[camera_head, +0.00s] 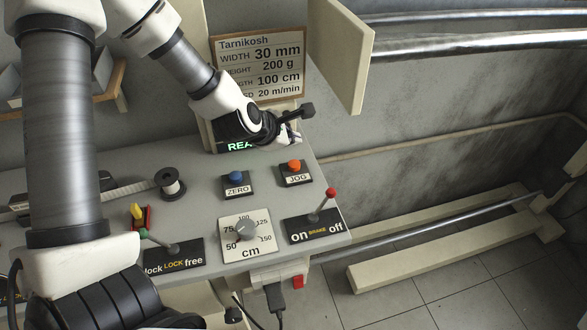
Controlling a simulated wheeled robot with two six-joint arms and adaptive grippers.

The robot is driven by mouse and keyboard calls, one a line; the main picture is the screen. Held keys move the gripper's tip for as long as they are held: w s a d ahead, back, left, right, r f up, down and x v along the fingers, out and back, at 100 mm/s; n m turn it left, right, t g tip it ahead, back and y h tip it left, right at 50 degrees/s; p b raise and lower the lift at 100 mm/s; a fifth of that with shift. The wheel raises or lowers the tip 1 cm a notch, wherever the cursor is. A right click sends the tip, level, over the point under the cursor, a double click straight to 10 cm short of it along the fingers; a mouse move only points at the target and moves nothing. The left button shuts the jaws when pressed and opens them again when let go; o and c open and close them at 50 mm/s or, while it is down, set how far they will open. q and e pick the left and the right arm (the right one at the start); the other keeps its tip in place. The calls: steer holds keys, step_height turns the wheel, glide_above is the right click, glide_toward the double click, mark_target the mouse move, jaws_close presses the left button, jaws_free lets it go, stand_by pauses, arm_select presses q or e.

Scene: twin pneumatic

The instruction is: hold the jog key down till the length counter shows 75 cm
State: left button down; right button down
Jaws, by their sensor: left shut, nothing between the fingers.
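The orange jog key (294,166) sits on the grey panel above a JOG label, and nothing covers it. My left gripper (294,134) is shut and empty. It shows just behind the jog key in the picture, with a visible gap between them. A display (237,147) with green letters beginning "REA" is partly hidden by my left gripper and wrist. I see no length figure on it. My right gripper is not in view.
A blue ZERO key (236,177) is left of JOG. In front are a cm dial (246,231), a red-knobbed brake lever (329,197) and a lock lever (157,238). A Tarnikosh sign (259,65) stands behind.

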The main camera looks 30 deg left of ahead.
mark_target(293, 165)
arm_select(q)
steer(key=f+b, duration=0.2)
steer(key=f, duration=0.1)
steer(key=f+b, duration=0.1)
steer(key=shift+w+f, duration=0.25)
steer(key=shift+f, duration=0.15)
steer(key=shift+f+b, duration=0.2)
steer(key=shift+b, duration=0.1)
steer(key=shift+s, duration=0.1)
stand_by(0.5)
steer(key=shift+f+b, duration=0.35)
steer(key=shift+b, duration=0.15)
steer(key=shift+f+b, duration=0.6)
steer(key=shift+b, duration=0.05)
stand_by(0.6)
stand_by(4.0)
steer(key=shift+r+p, duration=0.8)
steer(key=shift+r, duration=0.2)
